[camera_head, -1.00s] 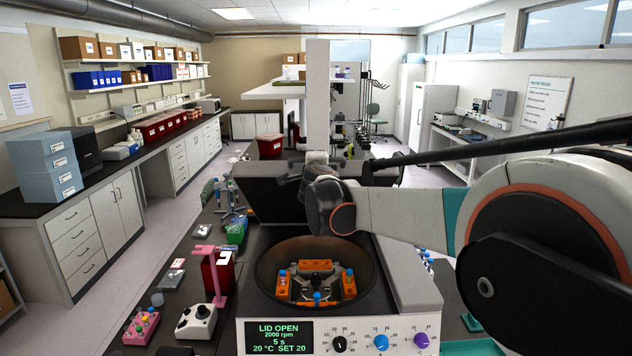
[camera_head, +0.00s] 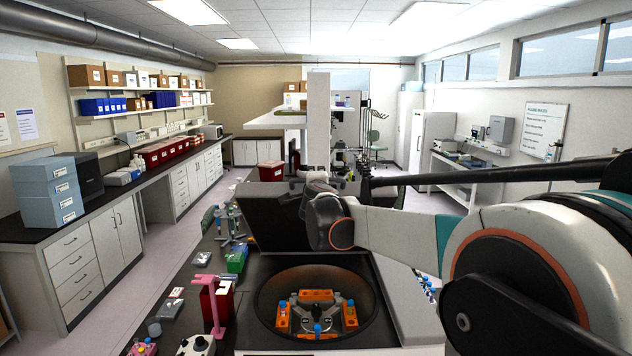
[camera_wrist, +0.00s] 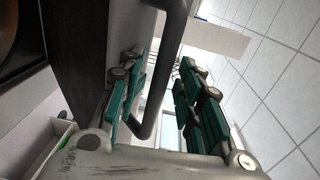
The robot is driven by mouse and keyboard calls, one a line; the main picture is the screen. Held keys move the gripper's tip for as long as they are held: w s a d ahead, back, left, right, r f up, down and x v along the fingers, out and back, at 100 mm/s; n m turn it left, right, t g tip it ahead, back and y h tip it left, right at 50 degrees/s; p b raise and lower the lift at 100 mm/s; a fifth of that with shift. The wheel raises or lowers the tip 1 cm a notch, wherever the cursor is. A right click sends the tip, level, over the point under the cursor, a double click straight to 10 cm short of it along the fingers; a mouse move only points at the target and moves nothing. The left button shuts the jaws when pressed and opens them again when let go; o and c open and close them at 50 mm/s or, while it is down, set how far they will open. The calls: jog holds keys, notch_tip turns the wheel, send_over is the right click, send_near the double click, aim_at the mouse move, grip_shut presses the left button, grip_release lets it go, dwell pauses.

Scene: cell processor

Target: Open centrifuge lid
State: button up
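The centrifuge's dark lid (camera_head: 275,215) stands raised and leaning back behind the round bowl (camera_head: 372,310), which is uncovered. Inside the bowl is a rotor (camera_head: 318,312) with orange buckets and blue-capped tubes. My gripper (camera_head: 322,174) is at the lid's upper edge, partly hidden by my wrist in the head view. In the wrist view, my gripper's two green-padded fingers (camera_wrist: 162,100) are apart. A grey bar handle (camera_wrist: 172,50) on the lid runs between them. I cannot tell whether a finger touches it. The centrifuge's front panel is out of view.
A pink stand (camera_head: 212,295), a red box (camera_head: 224,298) and a tube rack (camera_head: 235,258) crowd the bench left of the centrifuge. A white column (camera_head: 318,120) with shelves rises behind the lid. The aisle floor (camera_head: 165,265) at left is clear.

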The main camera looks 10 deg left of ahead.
jog(key=f+v, duration=0.1)
jog(key=v, duration=1.1)
jog(key=shift+r, duration=0.5)
